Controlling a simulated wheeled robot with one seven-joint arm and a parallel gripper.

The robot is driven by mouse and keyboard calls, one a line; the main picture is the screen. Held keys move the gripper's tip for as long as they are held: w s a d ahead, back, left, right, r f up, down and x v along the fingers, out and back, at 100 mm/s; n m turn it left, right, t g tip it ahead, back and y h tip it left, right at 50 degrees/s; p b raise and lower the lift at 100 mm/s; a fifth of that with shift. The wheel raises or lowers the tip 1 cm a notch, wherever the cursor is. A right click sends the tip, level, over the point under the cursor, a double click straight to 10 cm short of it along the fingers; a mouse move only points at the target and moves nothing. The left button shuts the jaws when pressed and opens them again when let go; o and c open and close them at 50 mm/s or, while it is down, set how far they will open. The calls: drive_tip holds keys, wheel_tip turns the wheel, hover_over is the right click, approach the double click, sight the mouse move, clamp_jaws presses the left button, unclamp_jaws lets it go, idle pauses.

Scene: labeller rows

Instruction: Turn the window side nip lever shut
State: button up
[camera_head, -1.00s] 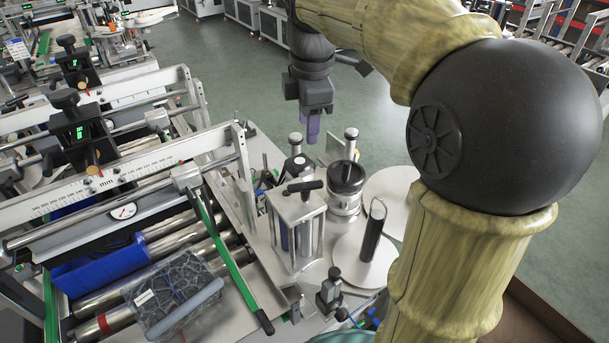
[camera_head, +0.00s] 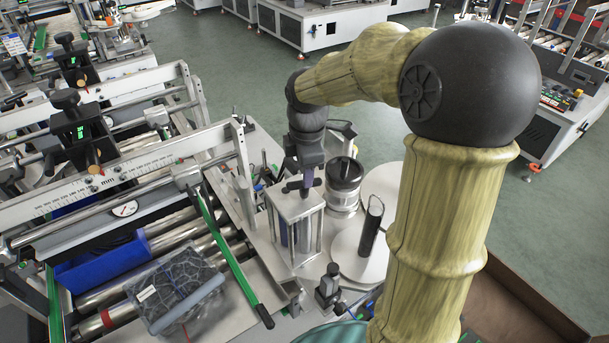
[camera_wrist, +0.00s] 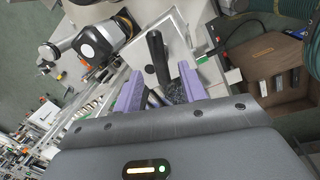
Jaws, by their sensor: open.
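A black nip lever (camera_head: 293,187) lies across the top plate of a silver nip roller frame (camera_head: 297,208). I cannot tell from a label that it is the window side one. My gripper (camera_head: 308,179) hangs just above this frame, pointing down, and partly hides the lever. In the wrist view, my gripper (camera_wrist: 160,86) has its two purple fingers apart. The black lever (camera_wrist: 157,58) shows in the gap between them and extends beyond the tips. Whether the fingers touch it I cannot tell.
A round black-topped silver canister (camera_head: 344,178) stands just right of the frame. A black upright roll (camera_head: 371,228) stands on a pale disc (camera_head: 352,258). A green-edged bar (camera_head: 230,258) and rollers lie to the left. Open floor lies behind.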

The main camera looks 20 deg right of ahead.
drive_tip(key=shift+w+f, duration=0.15)
drive_tip(key=shift+f, duration=0.8)
drive_tip(key=shift+w+f, duration=0.1)
drive_tip(key=shift+f, duration=0.8)
drive_tip(key=shift+c, duration=0.2)
clamp_jaws()
